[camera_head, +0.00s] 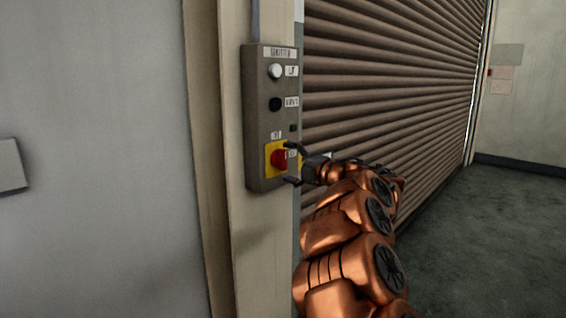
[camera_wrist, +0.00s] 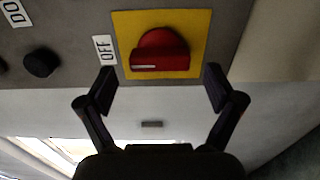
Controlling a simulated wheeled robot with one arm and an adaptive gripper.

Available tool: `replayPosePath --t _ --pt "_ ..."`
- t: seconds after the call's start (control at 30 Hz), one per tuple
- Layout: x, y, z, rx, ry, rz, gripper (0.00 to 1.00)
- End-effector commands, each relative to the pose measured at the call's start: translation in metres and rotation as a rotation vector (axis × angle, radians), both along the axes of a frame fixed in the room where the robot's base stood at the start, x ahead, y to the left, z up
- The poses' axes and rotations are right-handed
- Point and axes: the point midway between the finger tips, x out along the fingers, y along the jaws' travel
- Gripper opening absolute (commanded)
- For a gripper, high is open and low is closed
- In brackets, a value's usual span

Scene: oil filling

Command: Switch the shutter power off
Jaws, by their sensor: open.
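The shutter control box (camera_head: 257,128) is a grey panel on the post, left of the shutter. Near its bottom is a red rotary power switch (camera_head: 279,159) on a yellow plate (camera_head: 269,148). In the wrist view the red switch (camera_wrist: 160,50) sits at top centre, with a white mark line along its lower edge and an "OFF" label (camera_wrist: 105,50) to its left. My gripper (camera_head: 291,163) is open, its fingers above and below the switch in the head view. In the wrist view my gripper's fingertips (camera_wrist: 162,88) are either side of and below the switch, apparently not touching it.
Above the switch on the box are a white button (camera_head: 275,71) and a black button (camera_head: 275,104). The ribbed shutter (camera_head: 390,90) appears lowered behind my arm. A grey wall (camera_head: 90,200) stands at left, and open floor (camera_head: 480,240) lies at right.

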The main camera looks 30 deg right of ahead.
Motion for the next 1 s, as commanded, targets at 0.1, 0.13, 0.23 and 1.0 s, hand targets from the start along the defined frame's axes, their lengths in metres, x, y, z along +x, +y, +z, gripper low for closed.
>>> replayPosePath --t 0.1,0.13,0.23,1.0 --pt "-0.026 -0.008 0.001 0.001 -0.001 -0.007 0.92" --pt "-0.031 -0.009 0.001 0.000 -0.001 -0.007 0.92" --pt "-0.050 -0.014 0.000 0.002 -0.001 -0.008 0.92" --pt "-0.091 -0.021 0.000 0.000 0.000 -0.002 0.92"
